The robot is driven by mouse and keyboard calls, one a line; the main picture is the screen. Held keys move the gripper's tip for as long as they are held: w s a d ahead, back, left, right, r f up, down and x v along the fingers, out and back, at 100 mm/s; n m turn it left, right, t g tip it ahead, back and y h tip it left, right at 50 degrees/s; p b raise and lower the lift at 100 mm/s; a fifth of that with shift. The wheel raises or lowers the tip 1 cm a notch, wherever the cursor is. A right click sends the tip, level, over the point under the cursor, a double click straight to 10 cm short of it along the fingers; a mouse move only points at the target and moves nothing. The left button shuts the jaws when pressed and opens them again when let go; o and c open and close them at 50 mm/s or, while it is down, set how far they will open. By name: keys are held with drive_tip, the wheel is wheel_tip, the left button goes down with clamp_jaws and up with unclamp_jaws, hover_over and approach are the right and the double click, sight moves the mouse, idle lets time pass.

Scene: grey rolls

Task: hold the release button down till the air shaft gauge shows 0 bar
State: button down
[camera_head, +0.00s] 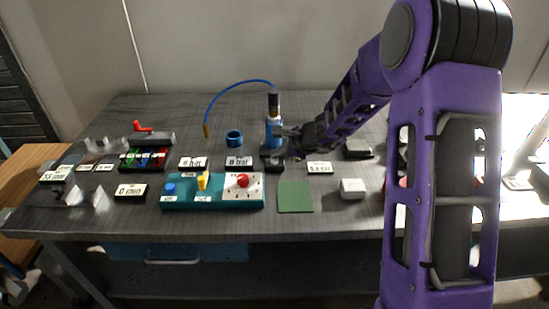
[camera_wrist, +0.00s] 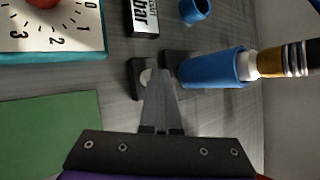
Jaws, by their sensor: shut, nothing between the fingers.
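The blue air shaft (camera_head: 273,132) stands upright at the back middle of the table; it also shows in the wrist view (camera_wrist: 214,70). My gripper (camera_wrist: 161,78) is shut and empty, its tips pointing at a small black block (camera_wrist: 139,88) with a round light-grey button (camera_wrist: 147,77). The tips are at or just over the button's edge; I cannot tell whether they press it. In the head view my gripper (camera_head: 280,155) is beside the shaft's foot. A gauge display (camera_wrist: 143,16) beside the block reads "bar"; its number is cut off. It also shows in the head view (camera_head: 238,162), too small to read.
A teal panel (camera_head: 212,204) with a red knob (camera_head: 242,181) and a dial stands in front. A blue ring (camera_head: 234,138) and a blue hose (camera_head: 222,91) are near the shaft.

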sight(278, 163)
idle(0.4)
drive_tip(key=shift+r+p, duration=0.7)
drive_tip(key=shift+r, duration=0.25)
wheel_tip(278, 163, up, 5)
drive_tip(key=p, duration=0.4)
